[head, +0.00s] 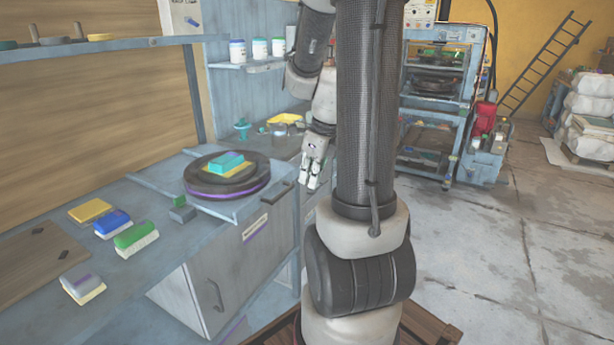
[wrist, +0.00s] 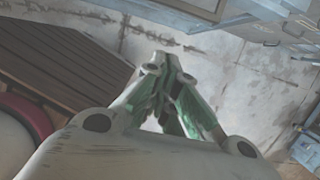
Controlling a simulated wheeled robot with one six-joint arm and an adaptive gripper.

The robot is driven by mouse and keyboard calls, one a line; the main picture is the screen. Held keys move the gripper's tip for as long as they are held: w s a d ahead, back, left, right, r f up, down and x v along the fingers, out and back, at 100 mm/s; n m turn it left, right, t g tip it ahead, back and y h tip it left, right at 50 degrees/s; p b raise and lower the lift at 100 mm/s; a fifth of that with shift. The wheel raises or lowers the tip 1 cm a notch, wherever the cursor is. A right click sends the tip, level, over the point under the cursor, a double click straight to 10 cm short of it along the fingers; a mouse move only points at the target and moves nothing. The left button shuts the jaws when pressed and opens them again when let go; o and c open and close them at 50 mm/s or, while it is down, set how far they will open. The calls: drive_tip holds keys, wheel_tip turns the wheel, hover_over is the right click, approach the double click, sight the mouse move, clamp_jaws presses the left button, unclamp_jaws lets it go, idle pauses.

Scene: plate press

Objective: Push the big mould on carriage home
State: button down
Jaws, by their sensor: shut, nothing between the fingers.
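The big mould (head: 206,187) is a dark round disc with a purple band around its side. It sits at the back of the grey bench, with a teal block (head: 227,162) and a yellow piece on top. Bars of a blue-grey frame (head: 152,186) show beside it; I cannot tell which part is the carriage. My gripper (head: 311,186) hangs to the right of the mould, apart from it, near the bench's right edge. It is shut and empty. In the wrist view my gripper (wrist: 172,110) shows its green-lined fingers together over the floor; the mould is not in that view.
Brushes and blocks, among them a green one (head: 134,236), lie on the left of the bench (head: 150,262). A grey cabinet (head: 235,272) stands below the mould. A blue press rack (head: 440,85) stands at the back right. The concrete floor (head: 500,270) on the right is open.

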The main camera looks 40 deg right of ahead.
drive_tip(key=w+a+f, duration=0.2)
drive_tip(key=w+f, duration=0.3)
drive_tip(key=f, duration=0.1)
drive_tip(key=shift+w+f, duration=0.2)
drive_tip(key=shift+f, duration=0.1)
